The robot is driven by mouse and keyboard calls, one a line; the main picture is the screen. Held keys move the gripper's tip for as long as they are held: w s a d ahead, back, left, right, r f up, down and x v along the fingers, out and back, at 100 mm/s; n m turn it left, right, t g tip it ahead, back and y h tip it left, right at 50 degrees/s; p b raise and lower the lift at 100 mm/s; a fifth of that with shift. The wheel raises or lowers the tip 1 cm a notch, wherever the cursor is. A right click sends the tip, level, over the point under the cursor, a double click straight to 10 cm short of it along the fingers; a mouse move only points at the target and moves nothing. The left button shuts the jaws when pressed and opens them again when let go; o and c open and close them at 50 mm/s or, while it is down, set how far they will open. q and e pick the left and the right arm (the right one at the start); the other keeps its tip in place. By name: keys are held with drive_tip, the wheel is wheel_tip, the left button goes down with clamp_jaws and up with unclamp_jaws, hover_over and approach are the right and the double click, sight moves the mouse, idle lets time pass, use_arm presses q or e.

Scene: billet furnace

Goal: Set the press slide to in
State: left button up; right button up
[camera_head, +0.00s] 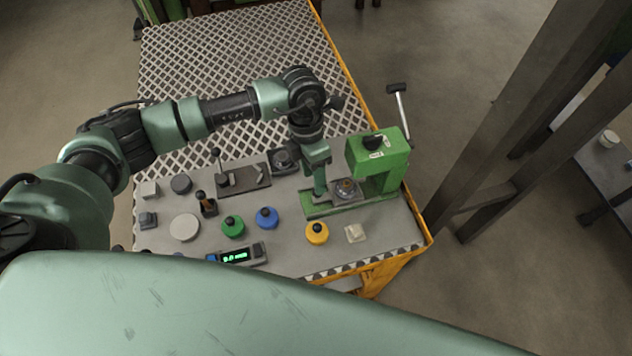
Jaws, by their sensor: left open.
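A green press (378,158) with a black-handled lever (398,98) stands at the right end of the grey worktop. Its green base rail (333,206) runs low to the left of the body, with a grey block carrying a small brassy piece (346,188) under the head. My left arm reaches over from the left, and my left gripper (319,194) points down at the left end of the rail, just left of the grey block. It is open. Its fingertips are small and partly merge with the rail, so I cannot tell whether they touch it. My right gripper is not in view.
Yellow (317,233), blue (266,218) and green (232,226) round pieces sit in front of the press. A digital display (236,256) lies at the front. A lever plate (243,180) stands left. Dark steel posts (500,110) rise to the right.

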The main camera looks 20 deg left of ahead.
use_arm(q)
drive_tip(key=shift+s+d+f+p, duration=0.15)
drive_tip(key=shift+d+f+p, duration=0.05)
drive_tip(key=shift+f, duration=0.9)
drive_tip(key=shift+s+d+f+p, duration=0.1)
drive_tip(key=shift+d+f+p, duration=0.1)
drive_tip(key=shift+f, duration=0.9)
clamp_jaws()
drive_tip(key=shift+w+r, duration=0.1)
